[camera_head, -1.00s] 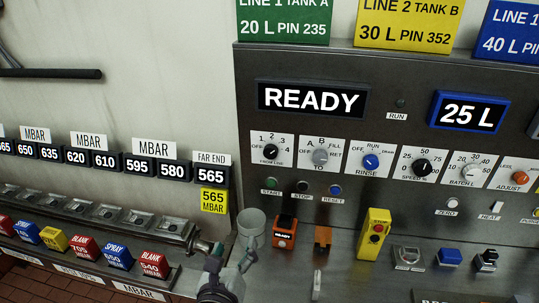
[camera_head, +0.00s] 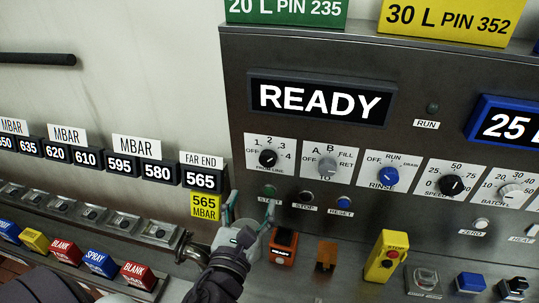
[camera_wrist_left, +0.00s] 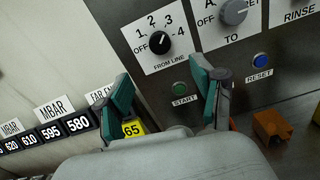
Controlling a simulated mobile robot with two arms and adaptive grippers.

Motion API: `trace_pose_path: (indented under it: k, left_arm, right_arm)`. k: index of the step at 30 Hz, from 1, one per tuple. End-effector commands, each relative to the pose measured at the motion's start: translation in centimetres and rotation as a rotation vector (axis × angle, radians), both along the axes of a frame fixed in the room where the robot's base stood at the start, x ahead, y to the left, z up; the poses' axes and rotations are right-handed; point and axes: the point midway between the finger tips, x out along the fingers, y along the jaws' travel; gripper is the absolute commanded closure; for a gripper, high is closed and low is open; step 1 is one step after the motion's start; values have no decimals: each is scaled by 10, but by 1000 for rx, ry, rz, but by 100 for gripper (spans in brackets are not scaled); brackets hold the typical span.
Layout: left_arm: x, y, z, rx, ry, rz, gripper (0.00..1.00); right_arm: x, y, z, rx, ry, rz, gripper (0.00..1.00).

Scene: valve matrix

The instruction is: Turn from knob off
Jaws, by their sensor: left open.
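The black FROM LINE knob (camera_head: 267,158) sits on a white dial plate at the upper left of the grey panel. Its dial reads OFF at the left, then 1, 2, 3, 4. The knob also shows in the left wrist view (camera_wrist_left: 159,43), ahead of the fingertips. I cannot tell for sure which mark its pointer faces. My left gripper (camera_head: 248,212) is open and empty, below and slightly left of the knob, apart from it. In the left wrist view its two green-padded fingers (camera_wrist_left: 162,80) stand wide apart. My right gripper is not in view.
The grey TO knob (camera_head: 327,167) and blue RINSE knob (camera_head: 388,175) sit to the right. The START button (camera_wrist_left: 180,88) lies just below the FROM LINE dial. An orange block (camera_head: 283,246) and a yellow stop box (camera_head: 387,256) stand on the ledge.

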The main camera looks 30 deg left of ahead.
Motion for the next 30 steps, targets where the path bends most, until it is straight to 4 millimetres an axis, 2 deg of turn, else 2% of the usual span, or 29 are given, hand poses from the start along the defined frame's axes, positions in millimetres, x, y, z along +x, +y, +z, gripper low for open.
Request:
trace_pose_path:
  k: [5, 10, 14, 21, 30]
  left_arm:
    - [22, 6, -4, 2, -10, 1, 32]
    - [57, 15, 3, 3, -2, 3, 32]
    - [84, 22, 4, 2, -2, 2, 32]
    - [119, 31, 1, 1, 0, 0, 32]
    - [130, 34, -1, 0, 1, -1, 32]
  right_arm:
    - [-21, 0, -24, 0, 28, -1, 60]
    - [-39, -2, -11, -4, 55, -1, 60]
    - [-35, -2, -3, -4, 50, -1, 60]
    - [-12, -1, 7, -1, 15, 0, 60]
    - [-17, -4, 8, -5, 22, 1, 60]
